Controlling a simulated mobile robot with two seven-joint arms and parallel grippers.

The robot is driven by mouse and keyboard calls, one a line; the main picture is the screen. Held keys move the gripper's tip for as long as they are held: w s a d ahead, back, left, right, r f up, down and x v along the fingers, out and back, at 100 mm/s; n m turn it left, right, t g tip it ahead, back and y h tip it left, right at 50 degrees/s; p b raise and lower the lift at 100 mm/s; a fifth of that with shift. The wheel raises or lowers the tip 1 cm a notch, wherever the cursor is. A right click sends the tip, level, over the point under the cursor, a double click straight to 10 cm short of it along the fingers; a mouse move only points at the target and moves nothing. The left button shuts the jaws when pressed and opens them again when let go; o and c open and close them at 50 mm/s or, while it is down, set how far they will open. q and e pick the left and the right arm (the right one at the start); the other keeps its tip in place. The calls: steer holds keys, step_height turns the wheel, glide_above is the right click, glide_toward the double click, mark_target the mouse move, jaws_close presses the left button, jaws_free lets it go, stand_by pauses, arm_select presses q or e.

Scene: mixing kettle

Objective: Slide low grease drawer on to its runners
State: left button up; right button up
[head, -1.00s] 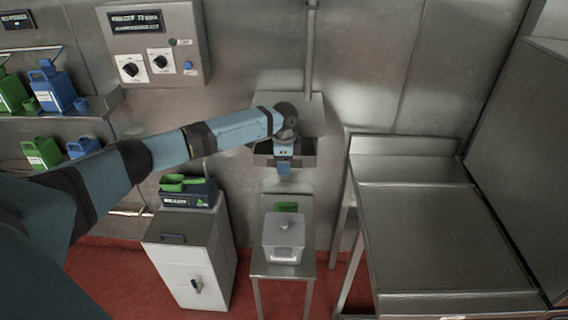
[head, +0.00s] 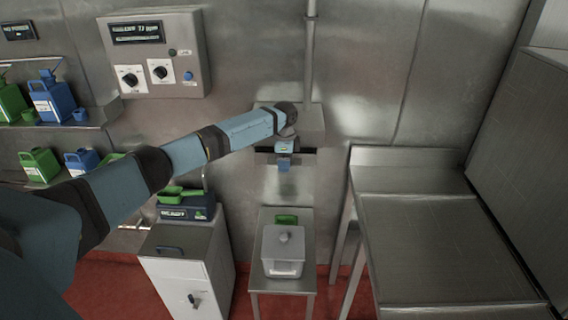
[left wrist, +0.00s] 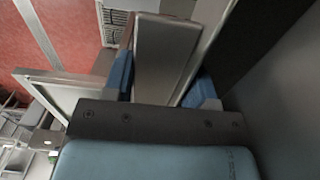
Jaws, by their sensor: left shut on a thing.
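My left gripper (head: 285,163) is at the front of a steel wall housing (head: 311,120), fingers pointing down. In the left wrist view its blue fingers (left wrist: 162,90) are shut on a flat grey metal piece, which I take to be part of the grease drawer (left wrist: 160,55). A narrow dark gap (head: 305,151) shows under the housing, beside the gripper. The drawer's outline is hard to tell from the steel around it in the head view, and the runners are hidden. My right gripper is in neither view.
Below stands a small steel stand (head: 300,284) with a lidded grey container (head: 283,250). A white cabinet (head: 180,262) bearing a dark blue device (head: 187,213) is left of it. A steel table (head: 430,245) fills the right. A control panel (head: 155,50) hangs upper left.

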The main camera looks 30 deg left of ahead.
arm_select(q)
steer(key=shift+w+r, duration=0.1)
steer(key=shift+r, duration=0.1)
steer(key=o, duration=1.3)
steer(key=shift+a, duration=0.1)
steer(key=shift+r, duration=0.1)
steer(key=shift+w+a+r+p, duration=0.1)
steer(key=shift+w+r+p, duration=0.1)
steer(key=shift+r+p, duration=0.5)
step_height(320, 180, up, 4)
steer(key=p, duration=0.4)
steer(key=shift+r, duration=0.3)
steer(key=shift+c, duration=0.8)
steer(key=shift+r+p, duration=0.35)
steer(key=shift+p, duration=0.1)
steer(key=shift+r, duration=0.15)
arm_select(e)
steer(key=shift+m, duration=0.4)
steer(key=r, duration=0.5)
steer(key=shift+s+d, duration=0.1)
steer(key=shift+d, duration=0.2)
